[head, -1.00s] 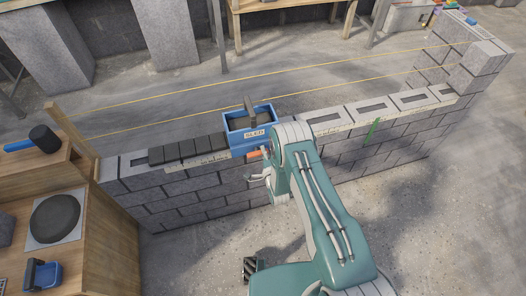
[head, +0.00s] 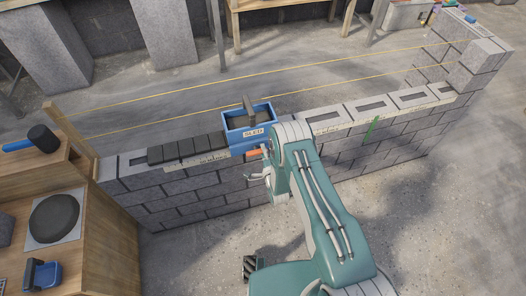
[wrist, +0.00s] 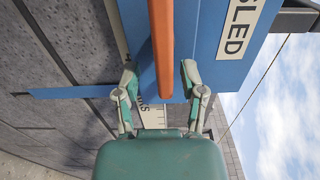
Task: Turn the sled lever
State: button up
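The blue sled (head: 249,120), a box labelled SLED, sits on top of the block wall. Its orange lever (head: 252,154) sticks out on the near side, low on the box. In the wrist view the lever (wrist: 161,45) is a long orange bar in front of the blue sled face (wrist: 207,50). My gripper (wrist: 159,72) is open, with one finger on each side of the lever's near end. Gaps show between the lever and both fingers. In the head view my gripper (head: 257,175) is small and partly hidden by my arm.
The block wall (head: 190,186) runs across the view, with dark mortar strips (head: 188,149) left of the sled and hollow blocks to the right. A green strip (head: 371,130) hangs on the wall. A wooden bench (head: 110,240) with a mallet (head: 44,138) stands at left.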

jog(key=v, duration=1.2)
jog(key=shift+w+r, duration=0.1)
jog(key=w+d+r+n+g+h, duration=0.1)
jog(key=w+r+n, duration=0.1)
jog(key=w+r, duration=0.35)
jog(key=w+r+n+g+h, duration=0.1)
jog(key=w+r, duration=0.1)
jog(key=r, duration=0.7)
jog(key=w+d+r+n+g+h, duration=0.1)
jog(key=w+r+n+g, duration=0.1)
jog(key=w+r, duration=0.35)
jog(key=s+d+r+n+g, duration=0.1)
jog(key=s+d+r+n, duration=0.2)
jog(key=r, duration=0.8)
jog(key=s+d+r+n+g+h, duration=0.2)
jog(key=s+d+r+n+g, duration=0.15)
jog(key=s+r, duration=1)
jog(key=s+d+r+n+g, duration=0.1)
jog(key=s, duration=0.9)
jog(key=s+d+r+n+g, duration=0.1)
jog(key=s+r+n+g, duration=0.1)
jog(key=s, duration=0.8)
jog(key=shift+d+r, duration=0.15)
jog(key=shift+d, duration=0.15)
